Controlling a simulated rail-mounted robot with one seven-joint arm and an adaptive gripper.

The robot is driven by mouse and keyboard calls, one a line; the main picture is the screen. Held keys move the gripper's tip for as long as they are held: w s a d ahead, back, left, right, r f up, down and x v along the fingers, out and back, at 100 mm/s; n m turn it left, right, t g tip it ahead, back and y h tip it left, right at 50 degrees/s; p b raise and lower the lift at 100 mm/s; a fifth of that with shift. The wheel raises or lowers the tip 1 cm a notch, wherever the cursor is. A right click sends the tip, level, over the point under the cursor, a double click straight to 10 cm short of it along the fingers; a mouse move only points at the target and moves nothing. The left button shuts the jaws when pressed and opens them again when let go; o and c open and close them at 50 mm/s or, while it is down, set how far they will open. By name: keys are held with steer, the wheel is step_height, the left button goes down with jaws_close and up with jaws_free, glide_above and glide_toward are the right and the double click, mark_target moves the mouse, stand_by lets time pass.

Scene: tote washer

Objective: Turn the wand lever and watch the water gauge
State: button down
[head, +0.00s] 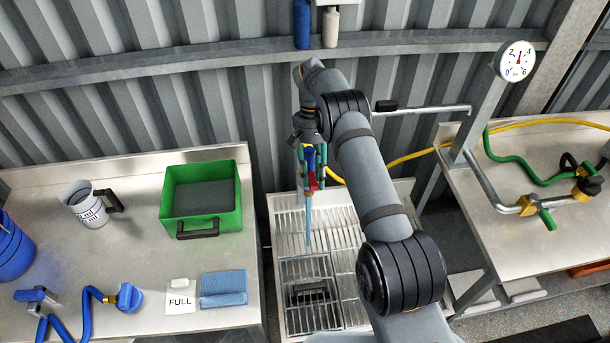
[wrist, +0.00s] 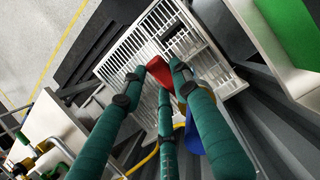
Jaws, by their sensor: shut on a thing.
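My gripper (head: 312,182) is shut on the wand, its green-wrapped fingers closed around it above the grated basin. The wand's blue part (head: 310,157) and red part (head: 313,181) show between the fingers. In the wrist view the red part (wrist: 159,72) lies at the fingertips and the blue part (wrist: 193,137) behind a finger. A thin light-blue streak (head: 308,222) runs down from the wand towards the grate; I cannot tell whether it is water or a tube. I cannot make out the lever apart from the red part. The round water gauge (head: 517,62) has its red needle near upright, around 3.
The grated basin (head: 284,236) holds a dark-handled thing. Pipes and a green-handled valve (head: 547,219) occupy the right bench. A yellow hose (head: 408,158) crosses behind my arm.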

mark_target(315, 180)
steer(key=c, duration=1.3)
jaws_free()
step_height(315, 180, up, 10)
steer(key=shift+c, duration=0.4)
